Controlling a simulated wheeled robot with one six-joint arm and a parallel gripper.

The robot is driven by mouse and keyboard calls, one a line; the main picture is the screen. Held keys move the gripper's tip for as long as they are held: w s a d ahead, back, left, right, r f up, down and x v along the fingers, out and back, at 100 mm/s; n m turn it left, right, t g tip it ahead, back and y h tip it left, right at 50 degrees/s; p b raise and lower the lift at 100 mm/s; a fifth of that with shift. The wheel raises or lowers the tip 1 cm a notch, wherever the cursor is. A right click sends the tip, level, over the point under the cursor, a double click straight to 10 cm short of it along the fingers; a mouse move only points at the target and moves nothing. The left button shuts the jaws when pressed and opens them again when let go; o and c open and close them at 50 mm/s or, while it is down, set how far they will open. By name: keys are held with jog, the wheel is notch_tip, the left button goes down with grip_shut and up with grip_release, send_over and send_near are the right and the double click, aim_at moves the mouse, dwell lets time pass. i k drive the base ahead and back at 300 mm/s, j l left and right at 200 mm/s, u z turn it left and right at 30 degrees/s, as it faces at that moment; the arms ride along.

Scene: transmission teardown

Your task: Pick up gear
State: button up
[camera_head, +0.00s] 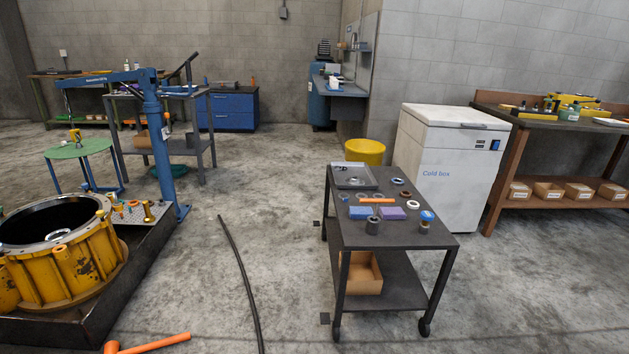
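No part is clearly a gear from this distance. My gripper is not in view.
A white cold box (440,170) stands behind the cart, beside a yellow bin (365,151). A blue hoist (156,140) rises behind the housing. A black cable (240,275) and an orange-handled tool (155,344) lie on the floor.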

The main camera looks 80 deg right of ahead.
aim_at(353, 180)
jog(key=z, duration=2.65)
jog(key=i+l+z, duration=1.1)
jog(key=z, duration=0.15)
jog(key=i+z, duration=0.75)
jog(key=i+l+u, duration=0.1)
jog(key=i+u, duration=0.2)
jog(key=i, duration=0.3)
jog(key=i+l+u, duration=0.3)
jog(key=i, duration=0.25)
jog(key=i+j+u, duration=0.2)
jog(key=u, duration=0.25)
jog(key=i+u, duration=0.75)
jog(key=u, duration=0.2)
jog(key=i+l+u, duration=0.1)
jog(key=i+u, duration=0.35)
jog(key=i+j+u, duration=0.1)
jog(key=i+u, duration=0.2)
jog(key=u, duration=0.15)
jog(key=i+u, duration=0.4)
jog(key=i+l+u, duration=0.1)
jog(key=u, duration=0.35)
jog(key=i+l+u, duration=0.25)
jog(key=u, duration=0.15)
jog(key=i, duration=0.1)
